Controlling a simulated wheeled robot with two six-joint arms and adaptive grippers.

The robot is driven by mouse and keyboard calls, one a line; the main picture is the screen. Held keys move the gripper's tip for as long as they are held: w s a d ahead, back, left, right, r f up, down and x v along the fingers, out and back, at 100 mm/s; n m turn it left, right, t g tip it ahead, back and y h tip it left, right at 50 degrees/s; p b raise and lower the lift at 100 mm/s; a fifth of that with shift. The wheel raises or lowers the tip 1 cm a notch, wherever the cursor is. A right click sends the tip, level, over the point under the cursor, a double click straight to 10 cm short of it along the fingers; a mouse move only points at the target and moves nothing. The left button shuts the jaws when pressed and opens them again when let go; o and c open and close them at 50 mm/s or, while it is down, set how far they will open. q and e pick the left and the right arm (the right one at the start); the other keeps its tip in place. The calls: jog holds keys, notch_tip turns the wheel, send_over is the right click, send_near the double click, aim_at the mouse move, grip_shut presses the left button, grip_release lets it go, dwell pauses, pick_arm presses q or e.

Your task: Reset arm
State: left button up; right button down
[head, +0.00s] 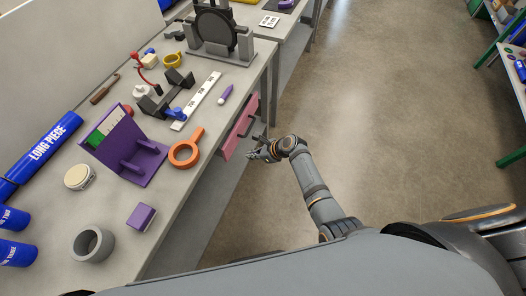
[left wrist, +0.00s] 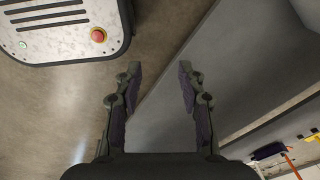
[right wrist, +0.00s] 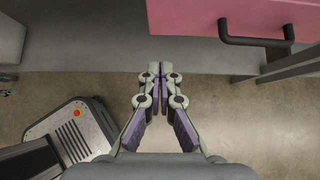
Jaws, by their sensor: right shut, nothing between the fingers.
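My right gripper (head: 262,150) hangs beside the bench edge in the head view, close to the pink drawer (head: 240,130). In the right wrist view the gripper (right wrist: 161,72) is shut with its fingertips together and nothing between them. The pink drawer front (right wrist: 190,18) with its dark handle (right wrist: 265,40) is just beyond it, apart from the fingers. My left gripper (left wrist: 160,80) is open and empty in the left wrist view, over floor and a grey panel. It does not show in the head view.
Open floor (head: 380,110) lies right of the bench. Green-framed shelves (head: 508,95) stand at far right.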

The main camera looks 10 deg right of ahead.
jog(key=s+d+f+n+g+h, duration=0.1)
jog(key=s+d+f+n+h, duration=0.2)
jog(key=s+d+f+n, duration=0.4)
jog(key=s+d+f+n+g+h, duration=0.15)
jog(key=s+d+f, duration=0.35)
jog(key=s+f, duration=0.55)
pick_arm(q)
jog(key=shift+w+a+f+b, duration=0.25)
jog(key=shift+a+f+b, duration=0.1)
jog(key=shift+a, duration=0.3)
pick_arm(e)
jog(key=s+d+f+n+h, duration=0.1)
jog(key=s+d+f+n, duration=0.2)
jog(key=s+n, duration=0.2)
jog(key=s+d+f+n+g+h, duration=0.1)
jog(key=s+d+f+n, duration=0.2)
jog(key=s, duration=0.9)
jog(key=s+d+f+n+h, duration=0.2)
jog(key=s+f+n, duration=0.3)
jog(key=s+n, duration=0.3)
jog(key=shift+s+d+f+n, duration=0.2)
jog(key=shift+s+d+n, duration=0.15)
jog(key=shift+d, duration=0.35)
pick_arm(q)
jog(key=shift+s, duration=0.1)
pick_arm(e)
jog(key=shift+w+g, duration=0.1)
jog(key=shift+g, duration=0.15)
